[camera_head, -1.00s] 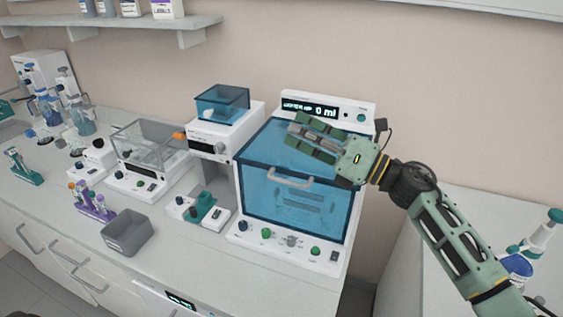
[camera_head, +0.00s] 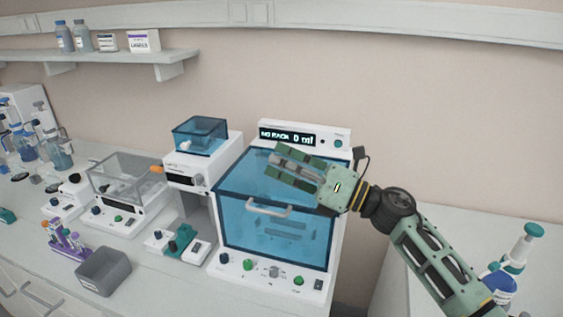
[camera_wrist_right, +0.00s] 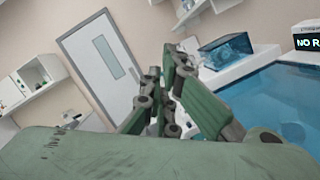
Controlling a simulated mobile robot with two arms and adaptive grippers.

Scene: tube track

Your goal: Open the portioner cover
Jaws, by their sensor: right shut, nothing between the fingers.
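The portioner (camera_head: 222,258) is a white machine with a see-through blue cover (camera_head: 240,225) that is down over its chamber. A light handle (camera_head: 268,209) runs across the front of the cover. A display (camera_head: 287,135) at the top back shows text ending in "0 ml". My right gripper (camera_head: 272,168) is above the cover's top, behind and above the handle, apart from the handle. It is shut and empty; it also shows in the right wrist view (camera_wrist_right: 172,75), with the blue cover (camera_wrist_right: 275,100) to its right. My left gripper is not in view.
A small white device with a blue box (camera_head: 200,135) stands left of the portioner. Further left are a clear-lidded device (camera_head: 125,178), a grey bin (camera_head: 104,272) and a purple tube rack (camera_head: 68,245). A bottle (camera_head: 505,275) stands at the right. Wall space above the portioner is clear.

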